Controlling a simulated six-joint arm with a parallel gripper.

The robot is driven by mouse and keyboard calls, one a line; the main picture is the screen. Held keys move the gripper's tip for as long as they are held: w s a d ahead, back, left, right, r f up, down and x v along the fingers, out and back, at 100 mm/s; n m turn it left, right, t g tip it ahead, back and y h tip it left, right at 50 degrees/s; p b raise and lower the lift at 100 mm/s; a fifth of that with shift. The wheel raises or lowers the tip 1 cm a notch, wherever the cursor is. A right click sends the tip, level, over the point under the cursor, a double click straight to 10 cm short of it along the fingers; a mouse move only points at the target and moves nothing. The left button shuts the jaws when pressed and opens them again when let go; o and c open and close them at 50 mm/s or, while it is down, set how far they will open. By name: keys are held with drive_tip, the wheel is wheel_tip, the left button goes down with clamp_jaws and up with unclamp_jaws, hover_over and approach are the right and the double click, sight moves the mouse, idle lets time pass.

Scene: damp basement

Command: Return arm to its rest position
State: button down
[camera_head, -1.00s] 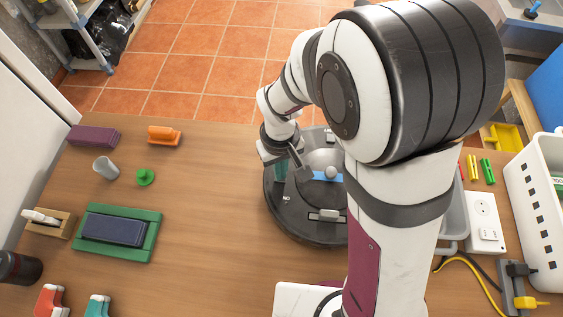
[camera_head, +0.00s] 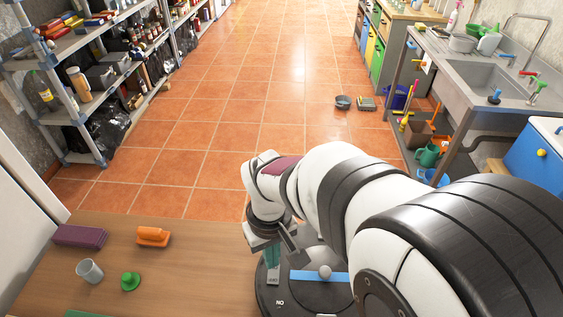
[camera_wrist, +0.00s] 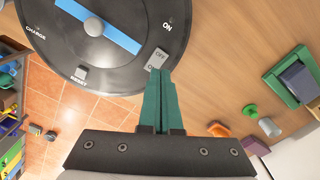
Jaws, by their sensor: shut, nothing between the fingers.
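My gripper (camera_head: 272,266) has teal fingers, which are shut together and empty. In the wrist view the gripper (camera_wrist: 161,72) points at a round black device (camera_wrist: 80,50) with a blue bar (camera_wrist: 98,22) and a grey knob. The device is marked ON, OFF, CHARGE and RESET. The fingertips are at the OFF button (camera_wrist: 157,59); I cannot tell whether they touch it. In the head view the device (camera_head: 300,300) stands on the wooden table, partly hidden by my arm.
On the table's left are a purple block (camera_head: 80,236), an orange-handled thing (camera_head: 153,236), a grey cup (camera_head: 89,271) and a green knob (camera_head: 130,281). Open tiled floor lies beyond the table. A shelf rack (camera_head: 75,120) stands left, a metal sink (camera_head: 495,90) right.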

drive_tip(key=s+d+r+m+y, duration=0.1)
drive_tip(key=s+d+r+m, duration=0.2)
drive_tip(key=s+d+m, duration=0.2)
drive_tip(key=s+d+r+m, duration=0.3)
drive_tip(key=s+d+m, duration=0.2)
drive_tip(key=s, duration=0.6)
drive_tip(key=shift+d+r+m+y, duration=0.2)
drive_tip(key=shift+d+m+y, duration=0.15)
drive_tip(key=shift+m, duration=0.45)
